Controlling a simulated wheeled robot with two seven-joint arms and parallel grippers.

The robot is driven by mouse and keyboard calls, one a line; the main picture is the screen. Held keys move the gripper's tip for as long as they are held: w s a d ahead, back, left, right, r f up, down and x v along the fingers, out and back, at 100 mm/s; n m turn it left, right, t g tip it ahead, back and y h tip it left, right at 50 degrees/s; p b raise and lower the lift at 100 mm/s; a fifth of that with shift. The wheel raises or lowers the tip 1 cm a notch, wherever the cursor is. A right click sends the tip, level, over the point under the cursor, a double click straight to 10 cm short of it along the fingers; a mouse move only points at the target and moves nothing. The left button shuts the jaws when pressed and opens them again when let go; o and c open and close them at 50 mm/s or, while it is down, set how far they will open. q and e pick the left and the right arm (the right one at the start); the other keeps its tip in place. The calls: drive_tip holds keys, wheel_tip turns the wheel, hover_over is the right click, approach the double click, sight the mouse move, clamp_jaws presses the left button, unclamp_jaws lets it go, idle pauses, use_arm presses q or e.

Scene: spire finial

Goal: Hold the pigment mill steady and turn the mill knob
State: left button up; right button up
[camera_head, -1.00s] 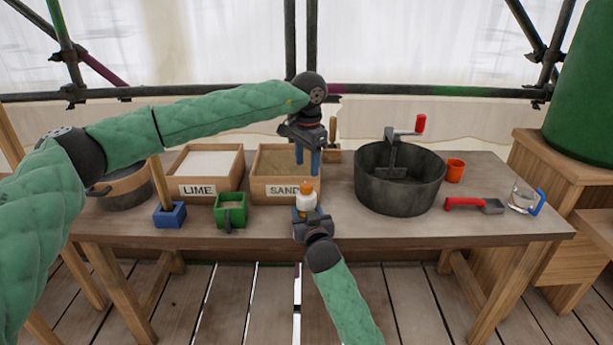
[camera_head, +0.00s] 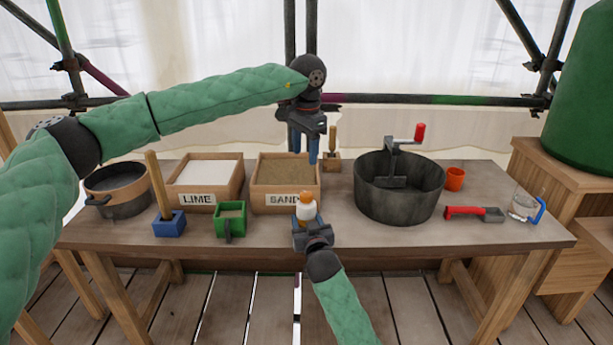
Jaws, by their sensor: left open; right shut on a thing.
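The pigment mill (camera_head: 305,210) is a small white body with an orange mill knob (camera_head: 305,196) on top. It stands upright at the front edge of the table, before the sand box. My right gripper (camera_head: 306,222) comes from below and is shut on the mill's lower part, which the jaws hide. My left gripper (camera_head: 305,158) is open, fingers pointing down, above the sand box and higher than the knob. It is apart from the knob and holds nothing.
The sand box (camera_head: 286,198) and lime box (camera_head: 197,199) stand behind. A blue-based tool (camera_head: 169,224) and green box (camera_head: 230,222) are to the left. A grey mixing tub (camera_head: 399,206), orange cup (camera_head: 455,179), red-handled scoop (camera_head: 474,213) and glass jug (camera_head: 522,206) are to the right.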

sight(306, 193)
use_arm(q)
wheel_tip(306, 193, down, 13)
drive_tip(key=m, duration=2.9)
drive_tip(key=shift+d, duration=0.15)
drive_tip(key=shift+r, duration=0.1)
drive_tip(key=shift+c, duration=0.4)
drive_tip(key=c, duration=0.9)
